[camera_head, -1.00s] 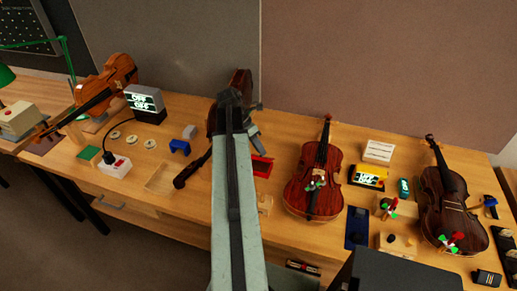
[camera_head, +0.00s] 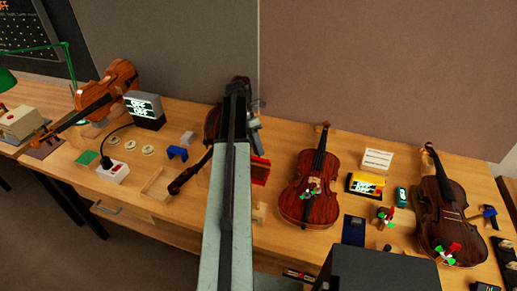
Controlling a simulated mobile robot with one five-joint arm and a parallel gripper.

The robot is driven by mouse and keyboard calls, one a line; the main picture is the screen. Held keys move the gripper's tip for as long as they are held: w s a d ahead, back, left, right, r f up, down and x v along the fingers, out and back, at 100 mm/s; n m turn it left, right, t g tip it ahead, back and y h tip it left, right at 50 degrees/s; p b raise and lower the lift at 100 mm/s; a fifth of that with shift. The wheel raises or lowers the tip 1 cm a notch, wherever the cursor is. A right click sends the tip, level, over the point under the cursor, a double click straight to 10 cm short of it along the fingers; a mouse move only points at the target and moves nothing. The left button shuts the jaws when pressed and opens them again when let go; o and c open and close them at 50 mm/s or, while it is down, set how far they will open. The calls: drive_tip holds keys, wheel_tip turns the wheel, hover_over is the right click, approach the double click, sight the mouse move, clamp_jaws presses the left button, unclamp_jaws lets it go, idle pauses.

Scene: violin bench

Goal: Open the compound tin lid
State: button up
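My gripper (camera_head: 247,108) is at the far end of my raised grey arm, near the back middle of the bench. It is small and dark, and I cannot tell whether its fingers are open or shut. A dark violin lies behind it and is partly hidden by my arm. I cannot identify the compound tin or its lid with certainty. A red box-like thing (camera_head: 260,170) lies just right of my arm, partly covered by it.
The wooden bench (camera_head: 300,254) runs across the view. Two violins (camera_head: 310,190) (camera_head: 447,215) lie at the right, another (camera_head: 110,92) at the left. Between them are a yellow meter (camera_head: 366,184), a white box (camera_head: 377,160), a blue block (camera_head: 177,153) and a lit display (camera_head: 143,106).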

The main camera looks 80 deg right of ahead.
drive_tip(key=shift+o, duration=1.1)
drive_tip(key=shift+d, duration=0.1)
drive_tip(key=shift+s, duration=0.1)
drive_tip(key=p+v, duration=0.6)
drive_tip(key=v, duration=0.1)
drive_tip(key=shift+w+r+p, duration=0.2)
drive_tip(key=shift+r+p, duration=0.15)
drive_tip(key=shift+p, duration=0.05)
